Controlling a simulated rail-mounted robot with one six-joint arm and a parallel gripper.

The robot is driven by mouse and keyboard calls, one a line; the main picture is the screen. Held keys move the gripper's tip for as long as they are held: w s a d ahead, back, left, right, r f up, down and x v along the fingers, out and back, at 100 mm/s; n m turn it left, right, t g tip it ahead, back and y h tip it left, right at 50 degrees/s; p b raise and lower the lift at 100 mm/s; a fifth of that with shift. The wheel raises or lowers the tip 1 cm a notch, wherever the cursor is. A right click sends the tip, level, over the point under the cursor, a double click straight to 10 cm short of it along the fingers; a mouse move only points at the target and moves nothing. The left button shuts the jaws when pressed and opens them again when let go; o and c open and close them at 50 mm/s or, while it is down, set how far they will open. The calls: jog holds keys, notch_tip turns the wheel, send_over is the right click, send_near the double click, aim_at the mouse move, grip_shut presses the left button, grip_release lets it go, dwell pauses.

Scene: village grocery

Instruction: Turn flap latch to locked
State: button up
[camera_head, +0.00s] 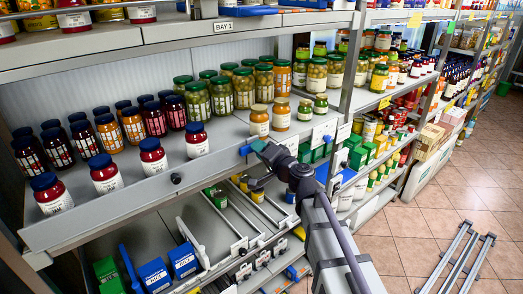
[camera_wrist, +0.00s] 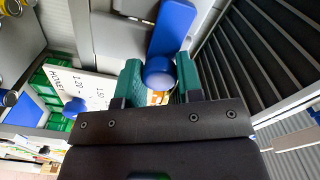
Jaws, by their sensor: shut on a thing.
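The flap latch shows in the wrist view as a blue lever (camera_wrist: 172,28) with a round blue knob end. My gripper (camera_wrist: 158,74) has its two green-padded fingers on either side of the knob, shut on it. In the head view a blue piece of the latch (camera_head: 254,147) shows at the shelf's front edge, partly hidden by my gripper (camera_head: 262,165). I cannot read the latch's locked or unlocked position.
The grey shelf board (camera_head: 120,205) holds several jars, some close to the latch. A dark round fitting (camera_head: 175,178) sits on its front edge. Below are sliding racks and blue boxes (camera_head: 154,274). The tiled floor (camera_head: 410,225) at right is mostly clear.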

jog(key=shift+a, duration=0.1)
dwell(0.3)
jog(key=o, duration=0.9)
jog(key=shift+a, duration=0.1)
jog(key=v, duration=1)
jog(key=shift+s+d, duration=0.25)
